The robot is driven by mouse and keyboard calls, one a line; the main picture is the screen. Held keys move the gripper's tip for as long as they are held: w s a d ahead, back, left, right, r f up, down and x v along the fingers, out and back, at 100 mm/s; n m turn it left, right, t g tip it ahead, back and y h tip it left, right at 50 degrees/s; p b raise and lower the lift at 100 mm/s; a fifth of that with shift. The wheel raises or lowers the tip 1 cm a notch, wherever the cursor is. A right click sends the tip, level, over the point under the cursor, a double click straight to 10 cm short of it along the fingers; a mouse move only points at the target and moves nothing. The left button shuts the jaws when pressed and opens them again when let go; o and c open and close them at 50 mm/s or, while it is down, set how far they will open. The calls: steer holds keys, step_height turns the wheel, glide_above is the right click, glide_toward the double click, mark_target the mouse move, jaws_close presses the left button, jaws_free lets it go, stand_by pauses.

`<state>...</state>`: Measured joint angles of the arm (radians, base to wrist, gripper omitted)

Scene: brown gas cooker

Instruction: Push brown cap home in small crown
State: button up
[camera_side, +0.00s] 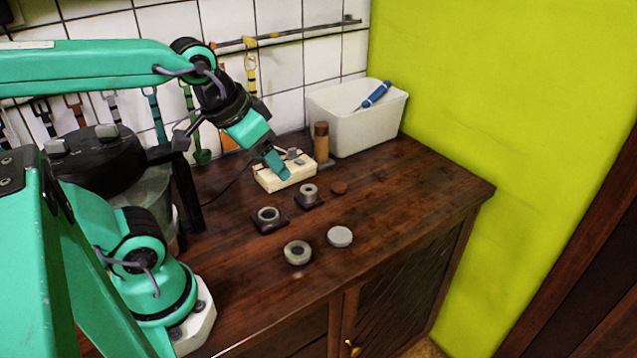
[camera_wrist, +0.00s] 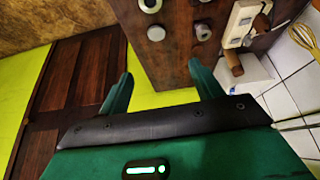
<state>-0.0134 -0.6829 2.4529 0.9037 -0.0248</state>
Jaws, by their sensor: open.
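The brown cap (camera_side: 339,187) is a small flat disc on the counter. It lies just right of the small crown (camera_side: 308,194), apart from it. The small crown is a grey ring on a dark square base, with its opening showing. My gripper (camera_side: 276,164) is above the cream block, left of and behind the small crown in the side view. In the wrist view its two green fingers (camera_wrist: 160,78) are spread, with nothing between them.
A larger crown (camera_side: 268,218) is on a dark base. A loose ring (camera_side: 297,253) and a grey cap (camera_side: 339,237) lie in front. The cream block (camera_side: 287,180), a wooden cylinder (camera_side: 321,145) and a white bin (camera_side: 358,125) stand behind. The right counter is clear.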

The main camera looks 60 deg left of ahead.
steer(key=w+a+n+g, duration=0.2)
steer(key=w, duration=0.6)
steer(key=n+g, duration=0.3)
steer(key=n, duration=0.3)
glide_above(339, 186)
steer(key=f, duration=1.6)
steer(key=shift+s+f, duration=0.25)
steer(key=shift+f, duration=0.1)
steer(key=shift+w+a+f+n, duration=0.15)
steer(key=shift+a+f+n, duration=0.05)
steer(key=shift+f+n, duration=0.1)
steer(key=shift+f, duration=0.1)
steer(key=shift+f, duration=1.2)
steer(key=shift+f, duration=0.1)
steer(key=shift+w+d+f, duration=0.1)
steer(key=shift+f, duration=1.15)
steer(key=shift+w+d+f, duration=0.1)
steer(key=shift+f, duration=1.1)
